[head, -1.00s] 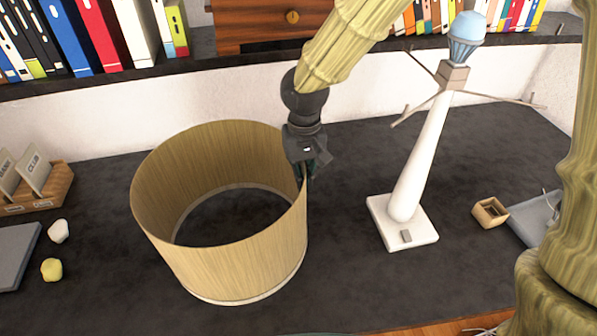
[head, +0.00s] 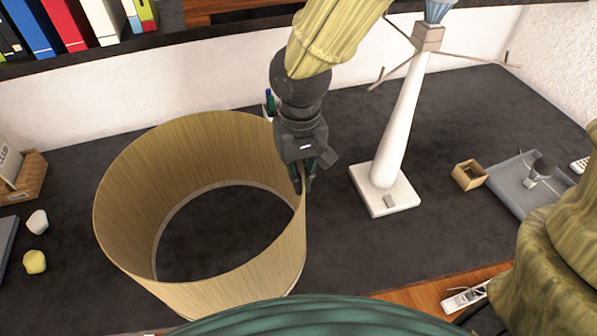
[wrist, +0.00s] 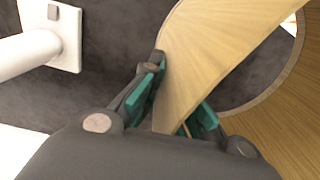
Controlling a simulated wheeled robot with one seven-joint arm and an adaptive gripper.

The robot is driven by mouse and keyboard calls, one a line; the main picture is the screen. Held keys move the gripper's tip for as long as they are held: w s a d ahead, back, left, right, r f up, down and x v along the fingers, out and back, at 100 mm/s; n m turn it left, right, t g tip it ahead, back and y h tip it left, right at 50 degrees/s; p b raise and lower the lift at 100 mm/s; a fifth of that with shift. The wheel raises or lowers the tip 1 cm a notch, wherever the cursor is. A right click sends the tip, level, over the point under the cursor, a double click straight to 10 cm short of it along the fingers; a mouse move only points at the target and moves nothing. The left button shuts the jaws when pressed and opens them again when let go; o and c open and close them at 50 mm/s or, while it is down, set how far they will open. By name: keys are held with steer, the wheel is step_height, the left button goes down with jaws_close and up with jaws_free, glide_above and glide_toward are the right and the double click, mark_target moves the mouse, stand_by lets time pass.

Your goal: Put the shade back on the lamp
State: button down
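The lampshade (head: 205,150) is a wide, open tan drum at the left in the head view. My gripper (head: 303,182) is at its right rim, with one finger on each side of the wall. The lamp (head: 402,120) stands right of the shade, with a white stem, square base, thin spreading arms and a blue top cut off by the frame. Its base also shows in the wrist view (wrist: 68,40).
A small wooden box (head: 469,175) and grey tray (head: 515,185) lie right of the lamp. White (head: 37,222) and yellow (head: 35,262) lumps lie at the left. A book shelf (head: 150,45) runs behind. Bare desk (head: 340,235) lies between shade and lamp.

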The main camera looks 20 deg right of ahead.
steer(key=shift+r+p, duration=6.7)
steer(key=shift+r, duration=0.35)
steer(key=shift+s+f, duration=0.1)
